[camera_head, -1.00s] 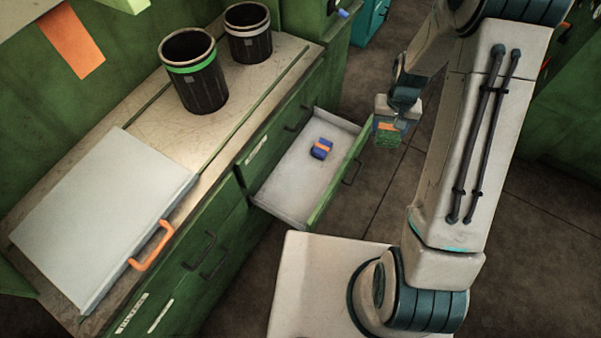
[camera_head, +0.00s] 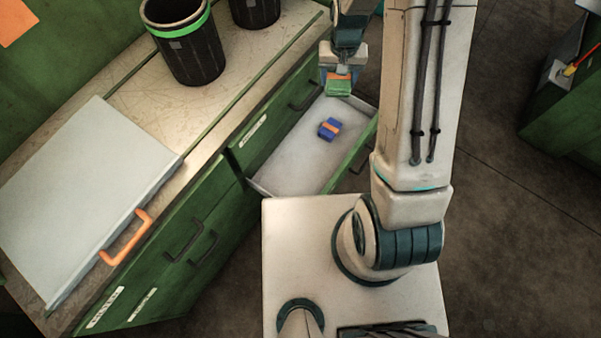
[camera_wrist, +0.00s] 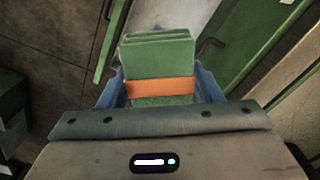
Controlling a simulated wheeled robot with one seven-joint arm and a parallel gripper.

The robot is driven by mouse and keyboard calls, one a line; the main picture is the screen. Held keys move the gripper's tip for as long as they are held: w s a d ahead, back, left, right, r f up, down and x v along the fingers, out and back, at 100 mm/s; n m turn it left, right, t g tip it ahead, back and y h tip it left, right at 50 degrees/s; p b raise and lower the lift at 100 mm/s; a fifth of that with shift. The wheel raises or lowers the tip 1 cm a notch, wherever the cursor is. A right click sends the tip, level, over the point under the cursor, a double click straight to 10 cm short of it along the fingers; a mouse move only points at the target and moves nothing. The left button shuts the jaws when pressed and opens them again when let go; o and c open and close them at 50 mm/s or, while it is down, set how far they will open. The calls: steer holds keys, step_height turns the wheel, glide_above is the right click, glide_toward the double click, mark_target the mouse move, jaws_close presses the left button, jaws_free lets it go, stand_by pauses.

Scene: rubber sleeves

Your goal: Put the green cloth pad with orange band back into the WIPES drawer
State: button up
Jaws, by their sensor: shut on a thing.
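The green cloth pad with an orange band (camera_head: 339,87) is held in my gripper (camera_head: 338,75). In the wrist view the folded green pad (camera_wrist: 158,60) sits between the blue fingers of my gripper (camera_wrist: 160,90), its orange band level with them. In the head view the pad appears over the far end of an open drawer (camera_head: 291,164); its height above it is hard to tell. A blue pad with an orange band (camera_head: 329,129) lies inside that drawer. The label on the drawer row is too small to read.
A grey-white panel with an orange handle (camera_head: 125,238) lies on the counter (camera_head: 230,80) at left. A black bin with a green rim (camera_head: 184,48) and a second black bin (camera_head: 255,10) stand behind. Closed green drawers (camera_head: 190,235) are at left.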

mark_target(301, 169)
steer(key=s+a+f+m+b, duration=0.2)
steer(key=a+f+b, duration=0.1)
steer(key=f+b, duration=1)
steer(key=s+a+f+m+b, duration=0.2)
steer(key=a+f+b, duration=0.1)
steer(key=f+b, duration=1.1)
steer(key=s+a+f+m+b, duration=0.2)
steer(key=s+a+f+b, duration=0.1)
steer(key=f+b, duration=1)
steer(key=shift+s+a+f+b, duration=0.1)
steer(key=shift+a+f+b, duration=0.3)
steer(key=shift+b, duration=1.2)
steer(key=shift+a, duration=0.1)
steer(key=o, duration=0.9)
steer(key=shift+o, duration=0.2)
step_height(301, 169, up, 12)
steer(key=p, duration=0.5)
steer(key=shift+r, duration=0.2)
